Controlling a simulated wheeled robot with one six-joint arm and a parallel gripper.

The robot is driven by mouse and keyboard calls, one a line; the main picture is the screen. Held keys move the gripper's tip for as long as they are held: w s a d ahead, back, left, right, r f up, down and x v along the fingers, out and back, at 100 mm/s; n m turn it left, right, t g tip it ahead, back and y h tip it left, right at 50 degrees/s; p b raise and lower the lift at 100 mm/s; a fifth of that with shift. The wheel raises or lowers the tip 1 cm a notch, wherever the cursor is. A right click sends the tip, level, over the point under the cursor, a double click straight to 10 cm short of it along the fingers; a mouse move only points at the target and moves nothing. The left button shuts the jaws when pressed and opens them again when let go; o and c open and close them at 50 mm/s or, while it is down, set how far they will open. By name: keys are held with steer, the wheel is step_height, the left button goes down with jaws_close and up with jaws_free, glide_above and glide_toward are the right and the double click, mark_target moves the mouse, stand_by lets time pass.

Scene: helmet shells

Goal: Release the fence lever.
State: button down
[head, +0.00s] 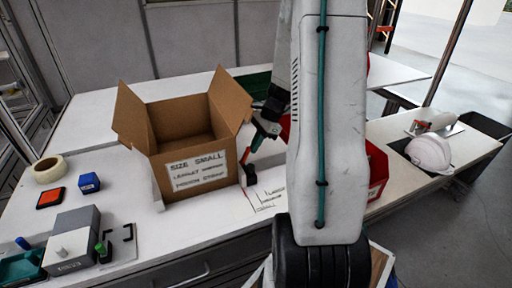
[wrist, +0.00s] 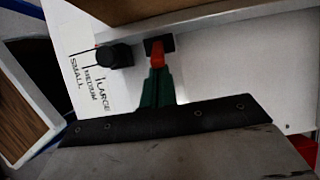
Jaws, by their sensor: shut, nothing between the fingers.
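My gripper (wrist: 155,90) shows in the wrist view as narrow green fingers, shut with nothing between them. A red-orange lever (wrist: 157,54) on a black mount shows just beyond the fingertips; I cannot tell whether they touch it. A black knob (wrist: 115,55) is to its left. Both sit near a white surface with a scale (wrist: 90,80) lettered SMALL, MEDIUM and LARGE. In the head view my arm hides part of this spot; a small red and green area shows right of the open cardboard box (head: 182,180), beside the white fence panel (head: 249,166).
The box carries a SIZE SMALL label. A tape roll (head: 48,169), a blue block (head: 89,182) and a grey device (head: 72,240) are on the left of the white bench. A red bin (head: 376,170) stands right of my arm; a white helmet shell (head: 430,152) is farther right.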

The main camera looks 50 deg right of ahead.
steer(key=shift+w+a+r, duration=0.1)
steer(key=shift+a+r, duration=0.05)
steer(key=shift+a, duration=0.05)
steer(key=shift+r, duration=0.15)
steer(key=shift+r, duration=0.65)
steer(key=shift+f, duration=0.1)
